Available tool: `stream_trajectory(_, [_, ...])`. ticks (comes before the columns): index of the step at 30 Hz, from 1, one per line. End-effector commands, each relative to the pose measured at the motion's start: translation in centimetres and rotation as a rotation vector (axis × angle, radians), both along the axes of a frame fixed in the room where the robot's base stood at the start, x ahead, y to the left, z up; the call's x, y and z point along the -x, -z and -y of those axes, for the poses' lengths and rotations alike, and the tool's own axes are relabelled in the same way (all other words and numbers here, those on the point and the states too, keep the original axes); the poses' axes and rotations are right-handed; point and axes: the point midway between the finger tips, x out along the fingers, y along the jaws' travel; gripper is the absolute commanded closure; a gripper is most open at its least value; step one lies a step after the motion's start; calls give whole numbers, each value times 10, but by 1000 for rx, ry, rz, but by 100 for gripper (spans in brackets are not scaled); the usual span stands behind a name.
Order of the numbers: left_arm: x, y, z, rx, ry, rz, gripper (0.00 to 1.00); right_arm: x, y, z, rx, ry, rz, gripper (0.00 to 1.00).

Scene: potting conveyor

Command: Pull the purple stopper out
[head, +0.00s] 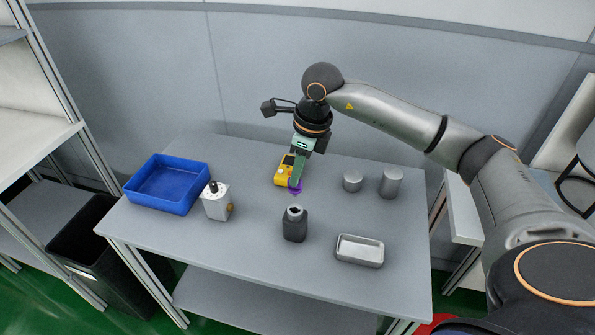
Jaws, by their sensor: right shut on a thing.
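The purple stopper (295,187) is in the head view near the middle of the table, at the tip of my right gripper (297,178). My right gripper points down and is shut on the stopper. The stopper appears above and apart from the dark grey bottle (294,226), which stands upright on the table with its neck showing nearer to me. The gripper hides part of the stopper. A yellow device (281,172) is just behind and left of the gripper; whether they touch I cannot tell. My left gripper is not in view.
On the grey table (250,258) are a blue bin (166,205), a white-grey box with a black knob (216,204), two grey cylinders (352,181) (390,183) and a metal tray (360,261). The table's front middle is clear. A black bin (105,270) stands at left.

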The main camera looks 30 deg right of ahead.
Motion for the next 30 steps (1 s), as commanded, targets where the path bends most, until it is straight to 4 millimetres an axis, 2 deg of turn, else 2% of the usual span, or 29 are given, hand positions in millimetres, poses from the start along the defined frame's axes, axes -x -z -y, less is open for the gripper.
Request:
stream_trajectory(14, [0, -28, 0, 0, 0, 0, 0, 0, -41, 0, 0, -1, 2, 100])
stream_trajectory(24, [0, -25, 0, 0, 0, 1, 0, 0, -59, 0, -1, 0, 1, 100])
stream_trajectory(30, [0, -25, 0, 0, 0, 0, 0, 0, -61, 0, -1, 0, 1, 100])
